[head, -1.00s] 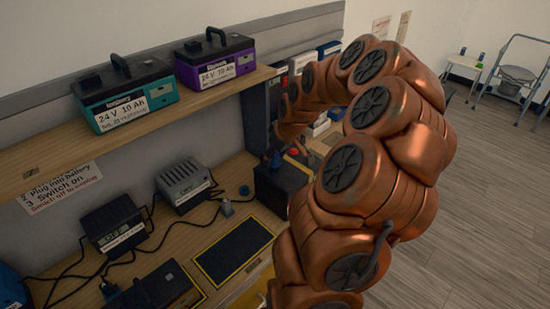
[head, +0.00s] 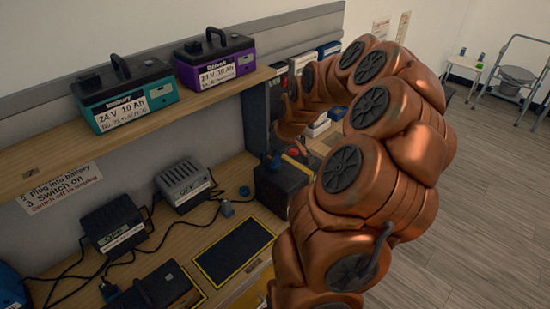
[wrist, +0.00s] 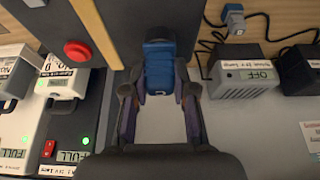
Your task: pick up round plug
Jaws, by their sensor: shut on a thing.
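My gripper (wrist: 160,95) is shut on a blue plug (wrist: 160,66) with a ribbed body. The plug sits between the two fingertips in the wrist view, and its front end is turned away, so I cannot tell whether that end is round. In the head view my arm hides most of the gripper; a small patch of blue (head: 275,162) shows beside it, above the black box. Another plug, grey-blue and squarish, lies on the bench on a cable (wrist: 234,18); it also shows in the head view (head: 227,208).
A grey charger (wrist: 240,75) reading OFF stands beside the gripper. A red button (wrist: 77,51) and battery units marked FULL (wrist: 68,158) are on the other side. In the head view, a shelf holds a teal battery (head: 125,92) and a purple battery (head: 215,60). A yellow-edged black mat (head: 234,251) is bare.

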